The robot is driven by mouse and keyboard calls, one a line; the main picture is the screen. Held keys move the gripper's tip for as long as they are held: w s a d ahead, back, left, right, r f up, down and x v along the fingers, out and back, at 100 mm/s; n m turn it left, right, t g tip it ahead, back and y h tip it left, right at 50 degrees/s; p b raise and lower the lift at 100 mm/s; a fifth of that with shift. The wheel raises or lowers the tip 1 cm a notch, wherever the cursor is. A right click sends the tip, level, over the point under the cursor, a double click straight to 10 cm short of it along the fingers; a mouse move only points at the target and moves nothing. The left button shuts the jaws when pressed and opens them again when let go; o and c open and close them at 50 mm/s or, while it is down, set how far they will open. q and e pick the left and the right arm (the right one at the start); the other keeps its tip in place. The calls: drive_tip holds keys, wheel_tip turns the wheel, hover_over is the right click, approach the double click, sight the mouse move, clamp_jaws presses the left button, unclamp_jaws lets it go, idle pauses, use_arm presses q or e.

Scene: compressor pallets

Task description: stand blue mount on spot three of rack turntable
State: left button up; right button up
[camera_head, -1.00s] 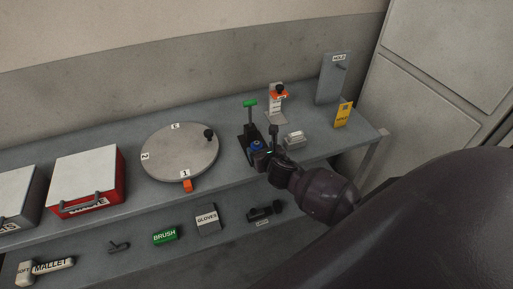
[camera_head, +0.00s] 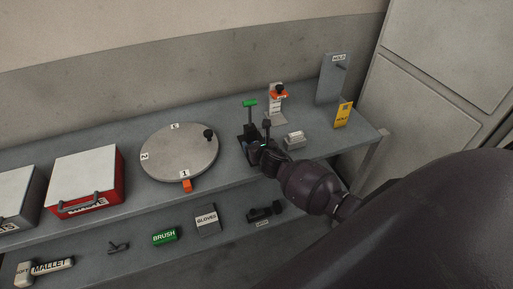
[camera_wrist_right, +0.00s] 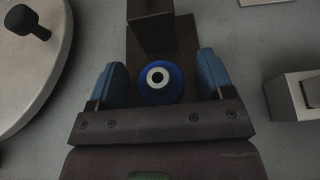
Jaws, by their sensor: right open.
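The blue mount (camera_wrist_right: 160,82) is a round blue piece with a pale ring and dark centre. In the right wrist view it stands on a dark fixture (camera_wrist_right: 178,48), between the two blue fingers of my right gripper (camera_wrist_right: 160,84). The fingers are open, with a gap on each side of it. In the head view my right gripper (camera_head: 262,154) is at the fixture and hides the mount. The round grey turntable (camera_head: 178,155) is left of it, with spots marked 1, 2 and a far label that reads upside down. A black knob stands on its right side. My left gripper is not in view.
A green-topped post (camera_head: 250,103) rises behind the fixture. A small pale block (camera_head: 294,139) is close on its right. An orange-topped stand (camera_head: 277,104), a grey HOLD plate (camera_head: 333,80) and a yellow tag (camera_head: 343,114) are farther right. A red bin (camera_head: 84,181) is left of the turntable.

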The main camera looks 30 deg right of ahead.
drive_tip(key=shift+c, duration=0.3)
drive_tip(key=c, duration=1)
drive_tip(key=shift+r, duration=0.1)
